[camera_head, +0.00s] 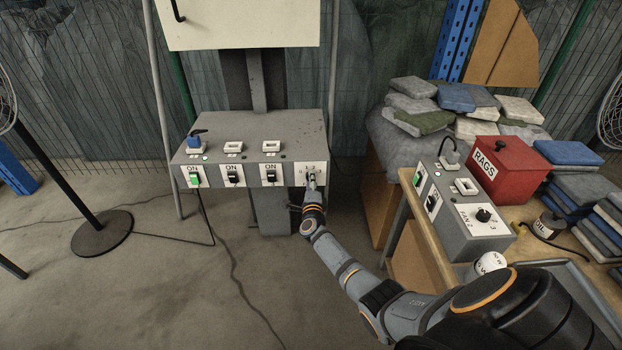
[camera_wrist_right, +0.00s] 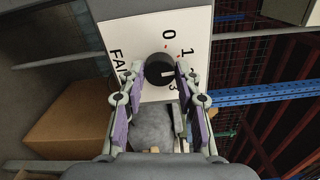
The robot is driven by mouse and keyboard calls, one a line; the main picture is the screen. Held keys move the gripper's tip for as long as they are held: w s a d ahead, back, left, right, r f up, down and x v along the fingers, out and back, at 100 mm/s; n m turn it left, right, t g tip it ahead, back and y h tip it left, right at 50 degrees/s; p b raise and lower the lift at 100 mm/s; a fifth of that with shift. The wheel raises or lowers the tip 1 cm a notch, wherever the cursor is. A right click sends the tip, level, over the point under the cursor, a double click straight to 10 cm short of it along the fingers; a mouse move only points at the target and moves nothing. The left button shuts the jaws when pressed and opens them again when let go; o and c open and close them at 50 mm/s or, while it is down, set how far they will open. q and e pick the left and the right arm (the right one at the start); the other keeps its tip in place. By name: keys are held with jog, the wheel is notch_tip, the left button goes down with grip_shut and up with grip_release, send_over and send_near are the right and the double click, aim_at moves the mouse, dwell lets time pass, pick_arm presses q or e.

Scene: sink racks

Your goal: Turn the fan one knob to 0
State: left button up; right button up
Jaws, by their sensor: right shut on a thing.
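My right gripper (camera_head: 312,184) is at the right end of the front of the grey control box (camera_head: 255,130), over a white label plate (camera_head: 298,172). In the right wrist view my right gripper (camera_wrist_right: 160,72) is shut on a black round knob (camera_wrist_right: 158,66), one finger on each side. The white plate (camera_wrist_right: 140,38) around it reads FAN, with 0, 1 and 3 showing; a finger covers part of the scale. The knob's pale mark seems to point between 1 and 3. In the head view the gripper hides most of this knob. My left gripper is not in view.
The control box also carries several rocker switches and sockets, with a blue plug (camera_head: 194,140) at the left. A second grey box (camera_head: 462,215) with its own black knob (camera_head: 483,215) stands on the right table, beside a red rags box (camera_head: 505,168). The floor at left is mostly clear.

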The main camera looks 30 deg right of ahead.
jog(key=shift+n+p, duration=2.1)
jog(key=shift+n, duration=4.4)
jog(key=o, duration=1.2)
jog(key=shift+c, duration=0.2)
jog(key=v, duration=1.2)
